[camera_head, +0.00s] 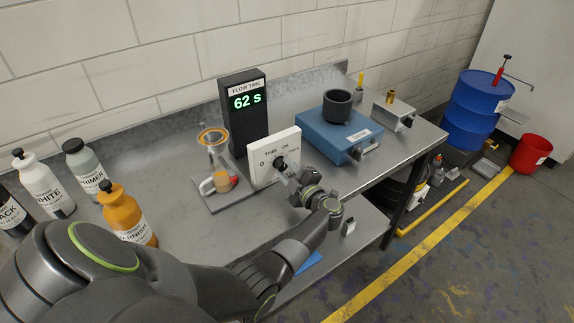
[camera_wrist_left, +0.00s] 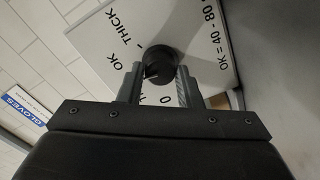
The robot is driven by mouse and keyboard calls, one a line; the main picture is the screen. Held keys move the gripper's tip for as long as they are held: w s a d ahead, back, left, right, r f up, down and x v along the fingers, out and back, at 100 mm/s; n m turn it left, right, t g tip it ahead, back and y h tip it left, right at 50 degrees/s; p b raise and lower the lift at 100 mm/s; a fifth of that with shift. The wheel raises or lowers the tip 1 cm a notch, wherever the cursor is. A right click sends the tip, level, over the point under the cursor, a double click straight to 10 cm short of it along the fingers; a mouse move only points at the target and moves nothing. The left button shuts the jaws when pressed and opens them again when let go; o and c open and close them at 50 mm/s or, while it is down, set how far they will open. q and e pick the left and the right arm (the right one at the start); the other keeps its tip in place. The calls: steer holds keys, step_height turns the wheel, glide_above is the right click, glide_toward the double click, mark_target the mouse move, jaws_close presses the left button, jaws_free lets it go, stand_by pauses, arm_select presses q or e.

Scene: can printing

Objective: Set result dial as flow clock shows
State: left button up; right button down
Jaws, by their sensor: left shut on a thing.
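The flow clock (camera_head: 247,103) is a tall black box in the head view; its green digits read 62 s. The white result dial panel (camera_head: 262,173) stands just in front of it, with a black knob (camera_head: 281,163). In the left wrist view the panel (camera_wrist_left: 105,50) shows the words OK, THICK, a 0 and "OK = 40 - 80". My left gripper (camera_head: 290,171) is at the panel's face, its fingers shut on the knob (camera_wrist_left: 160,62) in the left wrist view. The knob's exact pointer direction is hard to tell. My right gripper is not in view.
A flow cup stand (camera_head: 214,160) with a beaker is left of the panel. A blue device (camera_head: 335,135) with a black cup and a small grey box (camera_head: 392,113) stand to the right. Several bottles, such as the orange varnish one (camera_head: 128,215), stand at the left.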

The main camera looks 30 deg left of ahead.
arm_select(q)
steer(key=shift+m+p, duration=0.65)
steer(key=shift+m, duration=0.45)
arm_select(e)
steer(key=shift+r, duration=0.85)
arm_select(q)
steer(key=o, duration=1)
steer(key=shift+c, duration=0.2)
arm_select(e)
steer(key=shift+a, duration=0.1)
arm_select(q)
steer(key=shift+d, duration=0.1)
